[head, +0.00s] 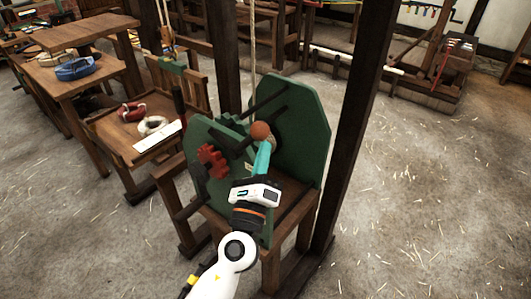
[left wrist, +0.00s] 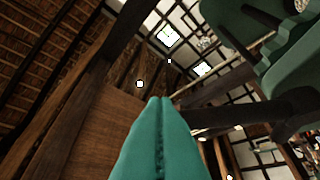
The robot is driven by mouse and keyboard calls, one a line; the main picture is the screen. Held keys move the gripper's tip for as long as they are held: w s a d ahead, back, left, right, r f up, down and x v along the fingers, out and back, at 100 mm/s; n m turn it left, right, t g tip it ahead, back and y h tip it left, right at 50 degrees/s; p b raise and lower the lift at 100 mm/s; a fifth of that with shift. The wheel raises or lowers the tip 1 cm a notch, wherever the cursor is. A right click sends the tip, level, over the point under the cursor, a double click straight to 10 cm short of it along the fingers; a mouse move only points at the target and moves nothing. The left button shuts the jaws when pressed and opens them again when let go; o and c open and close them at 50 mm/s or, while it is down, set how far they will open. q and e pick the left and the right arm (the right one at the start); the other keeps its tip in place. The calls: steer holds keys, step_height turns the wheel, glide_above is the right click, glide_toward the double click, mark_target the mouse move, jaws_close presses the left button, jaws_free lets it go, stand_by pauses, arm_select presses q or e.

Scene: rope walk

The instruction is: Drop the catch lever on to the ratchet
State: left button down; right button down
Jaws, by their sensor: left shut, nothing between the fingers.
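The green-sided winding machine (head: 299,125) stands on a wooden stand in the head view. A red toothed ratchet wheel (head: 211,160) is on its left side. A dark lever with an orange-red ball knob (head: 260,130) stands near the top; whether it touches the ratchet teeth I cannot tell. My left gripper (head: 267,145) has its teal fingers shut and empty, tips pointing up just below the knob; I cannot tell if they touch. In the left wrist view the shut fingers (left wrist: 160,102) show with nothing between them, and the green machine (left wrist: 235,35) is at upper right. My right gripper is out of view.
A dark wooden post (head: 352,130) rises close to the machine's right. A rope (head: 252,40) hangs from above behind it. On the left, a bench (head: 110,135) holds red and white rope coils. The straw-strewn floor (head: 430,190) at right is clear.

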mark_target(254, 133)
arm_select(q)
steer(key=r+n+y+p, duration=0.1)
steer(key=w+a+r+n+p, duration=0.1)
steer(key=p, duration=0.1)
steer(key=a+r+n+g+y+p, duration=0.1)
steer(key=n+p, duration=0.1)
steer(key=shift+w+r+y, duration=0.2)
steer(key=shift+r+y, duration=0.1)
steer(key=shift+r, duration=0.1)
steer(key=w+a, duration=0.1)
steer(key=a+r+p, duration=0.1)
steer(key=w+a+r+p, duration=0.1)
steer(key=shift+w+a, duration=0.3)
